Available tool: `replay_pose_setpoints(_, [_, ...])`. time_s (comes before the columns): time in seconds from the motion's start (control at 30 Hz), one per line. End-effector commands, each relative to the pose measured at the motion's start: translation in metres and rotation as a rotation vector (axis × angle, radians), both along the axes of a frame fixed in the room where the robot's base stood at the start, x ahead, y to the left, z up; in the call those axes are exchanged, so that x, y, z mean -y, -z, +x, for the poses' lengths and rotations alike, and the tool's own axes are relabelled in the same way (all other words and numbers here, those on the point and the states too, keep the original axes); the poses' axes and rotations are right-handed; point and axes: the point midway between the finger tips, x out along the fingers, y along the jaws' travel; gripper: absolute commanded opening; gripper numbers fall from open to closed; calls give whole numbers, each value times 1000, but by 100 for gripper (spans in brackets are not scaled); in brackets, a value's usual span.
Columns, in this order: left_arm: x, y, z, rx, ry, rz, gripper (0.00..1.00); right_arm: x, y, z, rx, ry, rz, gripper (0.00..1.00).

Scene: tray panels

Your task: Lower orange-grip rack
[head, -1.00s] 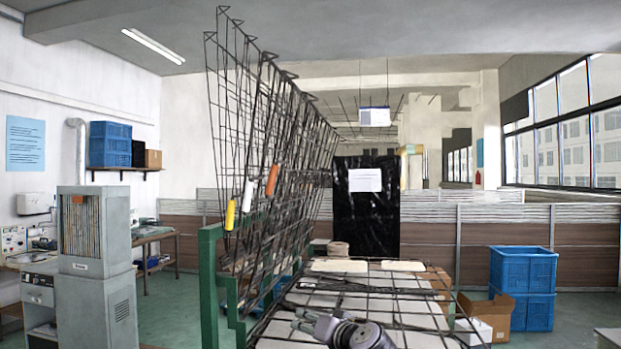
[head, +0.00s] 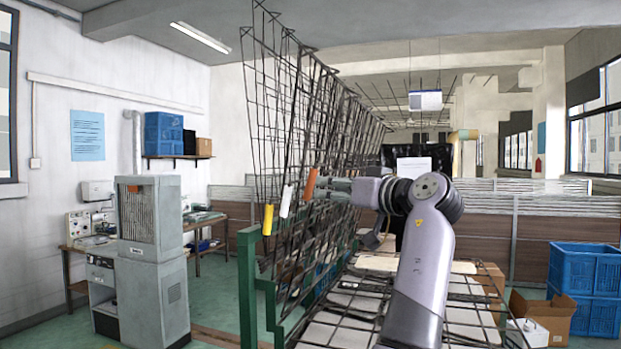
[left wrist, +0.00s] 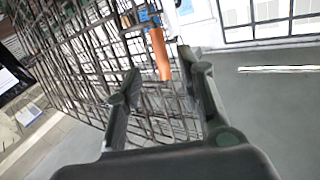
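The orange grip (head: 310,184) is on the front edge of an upright, slightly leaning black wire rack (head: 322,120) in the head view. A white grip (head: 286,201) and a yellow grip (head: 268,219) sit on neighbouring racks to its left. My left gripper (head: 326,187) is just right of the orange grip, pointing at it. In the left wrist view the left gripper (left wrist: 160,80) has its fingers spread, and the orange grip (left wrist: 158,54) shows between and beyond them. Contact cannot be told. My right gripper is not in view.
A green frame (head: 247,290) stands at the racks' left. Horizontal wire mesh over pale panels (head: 330,335) lies below my arm. Blue crates (head: 585,290) and a cardboard box (head: 545,315) stand at right; a grey cabinet (head: 150,230) stands at left.

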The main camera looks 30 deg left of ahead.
Motion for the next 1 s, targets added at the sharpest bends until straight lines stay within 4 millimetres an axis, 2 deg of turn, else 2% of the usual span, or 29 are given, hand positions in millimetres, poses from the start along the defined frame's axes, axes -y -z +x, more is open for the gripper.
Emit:
replay_pose_setpoints(0.03, [-12,-4,4,-2,-3,-1,35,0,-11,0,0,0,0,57])
replay_pose_setpoints(0.2, [-45,-4,16,-3,-1,-1,35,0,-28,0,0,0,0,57])
replay_pose_setpoints(0.4, [-72,-2,26,-3,0,0,35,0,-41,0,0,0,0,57])
replay_pose_setpoints(0.57, [-82,0,29,0,1,0,35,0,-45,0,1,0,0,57])
replay_pose_setpoints(0.83, [-83,1,30,0,2,0,35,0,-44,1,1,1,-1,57])
replay_pose_setpoints(1.0, [-83,1,30,-1,2,0,25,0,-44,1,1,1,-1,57])
